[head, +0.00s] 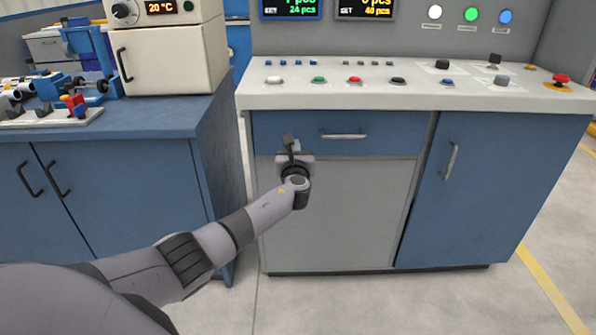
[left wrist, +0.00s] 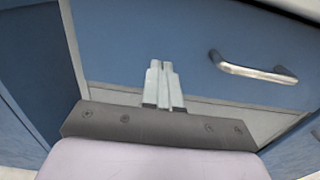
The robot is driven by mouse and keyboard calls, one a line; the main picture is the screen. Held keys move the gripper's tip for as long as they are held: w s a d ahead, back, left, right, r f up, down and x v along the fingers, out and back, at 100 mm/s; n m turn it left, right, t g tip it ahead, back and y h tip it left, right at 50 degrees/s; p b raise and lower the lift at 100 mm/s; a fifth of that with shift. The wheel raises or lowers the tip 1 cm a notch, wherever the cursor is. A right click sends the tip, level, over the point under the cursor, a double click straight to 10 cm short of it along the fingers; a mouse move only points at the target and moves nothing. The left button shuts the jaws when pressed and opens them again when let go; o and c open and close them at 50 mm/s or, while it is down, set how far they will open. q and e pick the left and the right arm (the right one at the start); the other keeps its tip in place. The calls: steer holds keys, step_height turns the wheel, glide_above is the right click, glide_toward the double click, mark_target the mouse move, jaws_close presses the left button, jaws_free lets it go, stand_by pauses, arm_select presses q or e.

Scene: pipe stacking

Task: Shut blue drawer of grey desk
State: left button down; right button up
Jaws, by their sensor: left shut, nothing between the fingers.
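The grey desk (head: 345,215) stands in the middle of the head view with a white control top. Its blue drawer (head: 390,130) has a silver bar handle (head: 343,135) and looks about flush with the desk front. In the left wrist view the drawer front (left wrist: 150,40) fills the upper middle, with its handle (left wrist: 252,69) to the right. My left gripper (head: 291,145) is at the left part of the drawer front, left of the handle. Its fingers (left wrist: 160,82) are together and empty, over the drawer's lower part; I cannot tell if they touch it. My right gripper is not in view.
A blue door (head: 490,180) with a vertical handle is right of the grey panel. A blue cabinet (head: 120,200) stands at the left, carrying a white oven (head: 170,60) and a fixture (head: 50,118). The floor at the right is clear.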

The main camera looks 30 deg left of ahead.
arm_select(q)
steer(key=p+v, duration=0.3)
steer(key=v, duration=0.6)
steer(key=shift+s+d, duration=0.2)
steer(key=shift+s, duration=0.1)
steer(key=s+d+f+n+g+h, duration=0.2)
steer(key=s+d+f+n+h, duration=0.2)
steer(key=s+d+f+n, duration=0.3)
steer(key=s+d+f+n+g+h, duration=0.2)
steer(key=s+d+f+n+h, duration=0.3)
steer(key=s+f, duration=0.5)
steer(key=s+d+r+n+h, duration=0.1)
steer(key=s+d+n+h, duration=0.15)
steer(key=s+n, duration=0.5)
steer(key=s+d+r+n+h, duration=0.1)
steer(key=s+d+n, duration=0.3)
steer(key=s+n, duration=0.35)
step_height(320, 180, up, 10)
steer(key=a+p, duration=0.1)
steer(key=p, duration=1.3)
steer(key=shift+w+a+r+g, duration=0.15)
steer(key=shift+w+a+g, duration=0.05)
steer(key=shift+a+g, duration=0.1)
